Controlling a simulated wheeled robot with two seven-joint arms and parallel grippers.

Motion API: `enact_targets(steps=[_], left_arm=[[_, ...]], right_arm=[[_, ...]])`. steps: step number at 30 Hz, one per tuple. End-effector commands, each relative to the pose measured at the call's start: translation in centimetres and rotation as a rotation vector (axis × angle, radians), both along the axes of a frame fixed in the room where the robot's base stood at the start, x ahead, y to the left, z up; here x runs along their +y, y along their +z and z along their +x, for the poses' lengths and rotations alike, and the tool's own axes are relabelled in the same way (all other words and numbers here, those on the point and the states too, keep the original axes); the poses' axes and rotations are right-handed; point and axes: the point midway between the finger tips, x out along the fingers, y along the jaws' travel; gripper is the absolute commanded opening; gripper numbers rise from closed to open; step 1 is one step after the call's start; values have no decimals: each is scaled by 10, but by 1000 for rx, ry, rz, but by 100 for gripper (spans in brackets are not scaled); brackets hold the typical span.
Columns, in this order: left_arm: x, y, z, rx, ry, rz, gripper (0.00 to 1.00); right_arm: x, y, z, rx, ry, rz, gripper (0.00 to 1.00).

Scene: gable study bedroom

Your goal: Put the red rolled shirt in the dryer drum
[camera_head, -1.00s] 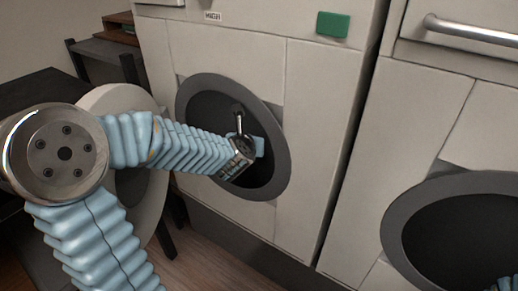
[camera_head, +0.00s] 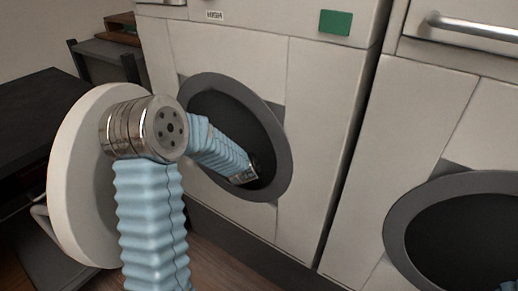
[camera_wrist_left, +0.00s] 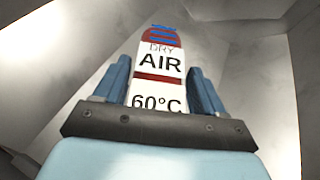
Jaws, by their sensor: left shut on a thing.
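The dryer drum's dark round opening (camera_head: 276,128) is in the left machine, with its round white door (camera_head: 72,170) swung open to the left. My left arm reaches through the opening, and its wrist (camera_head: 245,174) is inside; the fingers are hidden in the head view. In the left wrist view my left gripper (camera_wrist_left: 160,75) has its blue fingers on either side of a red-and-white thing (camera_wrist_left: 158,77), marked "DRY AIR 60°C", with a red, blue-marked far end. I take it as the held red rolled shirt, though its cloth form cannot be made out. My right gripper is out of view.
A second machine (camera_head: 430,110) with a dark round opening (camera_head: 400,225) stands at the right, below a metal bar handle (camera_head: 475,30). A dark table (camera_head: 35,105) is at the left. Pale drum walls (camera_wrist_left: 265,80) surround the gripper.

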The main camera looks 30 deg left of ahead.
Motion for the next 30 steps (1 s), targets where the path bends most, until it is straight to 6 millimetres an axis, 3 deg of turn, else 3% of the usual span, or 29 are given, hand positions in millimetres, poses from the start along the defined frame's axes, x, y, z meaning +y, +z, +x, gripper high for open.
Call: enact_targets(steps=[8,9,14,22,26,30], left_arm=[[0,-5,0,0,0,0,35],[0,-4,0,1,0,0,73],[0,-4,0,1,0,0,95],[0,-2,0,1,0,0,95],[-1,5,-1,1,0,1,95],[-9,12,-28,-1,-1,0,95]], right_arm=[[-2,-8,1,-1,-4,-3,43],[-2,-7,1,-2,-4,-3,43],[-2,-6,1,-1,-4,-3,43],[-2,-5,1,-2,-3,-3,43],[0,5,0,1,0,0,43],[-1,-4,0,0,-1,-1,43]])
